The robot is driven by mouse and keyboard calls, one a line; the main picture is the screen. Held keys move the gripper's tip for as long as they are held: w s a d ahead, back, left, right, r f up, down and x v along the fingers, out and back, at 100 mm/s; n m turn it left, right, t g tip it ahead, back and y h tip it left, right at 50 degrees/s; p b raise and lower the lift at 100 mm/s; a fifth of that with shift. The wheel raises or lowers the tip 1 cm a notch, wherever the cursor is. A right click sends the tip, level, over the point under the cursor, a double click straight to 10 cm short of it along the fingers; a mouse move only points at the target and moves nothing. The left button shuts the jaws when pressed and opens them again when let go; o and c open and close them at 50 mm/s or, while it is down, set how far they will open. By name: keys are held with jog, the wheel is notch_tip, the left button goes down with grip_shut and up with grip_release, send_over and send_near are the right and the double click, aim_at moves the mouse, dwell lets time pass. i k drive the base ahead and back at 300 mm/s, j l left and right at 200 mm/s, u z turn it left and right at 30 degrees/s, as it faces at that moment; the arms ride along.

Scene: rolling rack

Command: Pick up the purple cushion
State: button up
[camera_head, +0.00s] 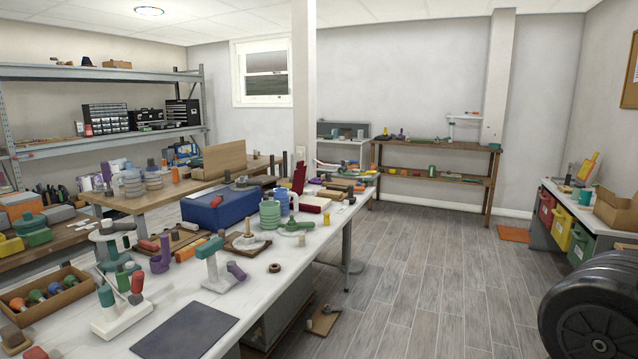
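I cannot make out a clear purple cushion in this view. Small purple things show: an upright purple piece (160,256) on the long white-topped table and a short purple cylinder (236,271) beside a white stand. Neither looks plainly like a cushion. My gripper is not in view.
The cluttered white table (275,262) runs along the left and middle, with a blue box (221,207) on it. A grey plank floor (425,275) lies open to its right. A large black wheel-like thing (592,318) fills the lower right. Coloured bins (562,226) stand at right.

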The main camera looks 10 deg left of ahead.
aim_at(316, 181)
jog(key=i+j, duration=0.15)
jog(key=i, duration=0.35)
jog(key=i+j+z, duration=0.1)
jog(key=i, duration=0.45)
jog(key=i+z, duration=0.2)
jog(key=i, duration=0.8)
jog(key=i+j+z, duration=0.15)
jog(key=i, duration=0.8)
jog(key=i+l, duration=0.1)
jog(key=i, duration=1.5)
jog(key=i+u, duration=0.4)
jog(key=i+l+u, duration=0.15)
jog(key=i+u, duration=0.45)
jog(key=u, duration=0.25)
jog(key=i+u, duration=0.2)
jog(key=u, duration=0.25)
jog(key=i+u, duration=0.15)
jog(key=u, duration=0.25)
jog(key=i+l+u, duration=0.1)
jog(key=u, duration=0.35)
jog(key=i+l, duration=0.05)
